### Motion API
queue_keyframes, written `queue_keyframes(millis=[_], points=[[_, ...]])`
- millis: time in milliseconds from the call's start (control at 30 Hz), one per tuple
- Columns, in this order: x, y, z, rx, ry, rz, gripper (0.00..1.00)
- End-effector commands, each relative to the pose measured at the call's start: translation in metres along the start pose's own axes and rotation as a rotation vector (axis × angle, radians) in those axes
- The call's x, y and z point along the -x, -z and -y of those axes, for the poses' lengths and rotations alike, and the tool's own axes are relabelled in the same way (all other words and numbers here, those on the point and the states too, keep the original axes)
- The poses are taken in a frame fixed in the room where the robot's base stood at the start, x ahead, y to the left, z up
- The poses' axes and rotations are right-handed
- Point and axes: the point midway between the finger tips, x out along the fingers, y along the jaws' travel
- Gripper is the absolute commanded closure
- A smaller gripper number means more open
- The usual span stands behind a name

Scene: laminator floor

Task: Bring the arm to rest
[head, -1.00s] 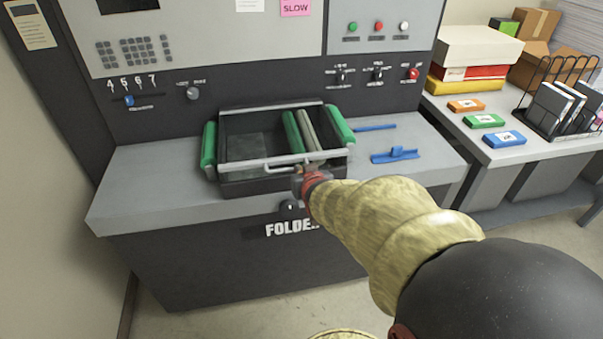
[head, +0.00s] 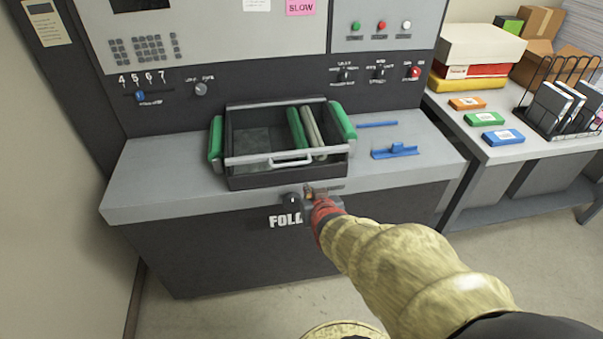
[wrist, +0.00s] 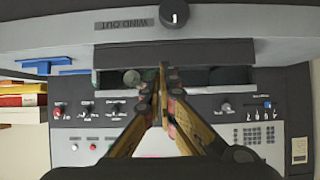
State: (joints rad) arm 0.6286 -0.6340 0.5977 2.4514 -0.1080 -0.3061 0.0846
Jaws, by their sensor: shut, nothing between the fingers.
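My gripper (head: 322,192) is in front of the laminator's front edge, just below the tray-like unit (head: 240,181) with green side rollers and a light handle. In the wrist view my gripper (wrist: 163,68) has its fingers together, with nothing between them. The gripper looks apart from the handle (head: 290,161). My arm in its tan sleeve reaches in from the lower right and hides part of the lettering on the machine's front.
The machine (head: 150,205) has a grey ledge with a blue tool (head: 394,151) on it. A dark knob (wrist: 174,14) sits close to the gripper. A side table (head: 520,152) at right holds boxes and a wire rack (head: 550,105). Open floor lies in front.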

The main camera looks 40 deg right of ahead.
Motion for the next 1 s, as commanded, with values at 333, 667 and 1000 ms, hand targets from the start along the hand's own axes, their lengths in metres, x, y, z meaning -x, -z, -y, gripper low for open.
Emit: queue_keyframes(millis=[333,667,1000], points=[[0.002,-0.006,0.0,0.003,-0.001,0.01,1.0],[0.037,-0.081,-0.003,0.022,-0.021,0.396,1.0],[0.169,-0.062,0.085,0.242,0.189,0.651,1.0]])
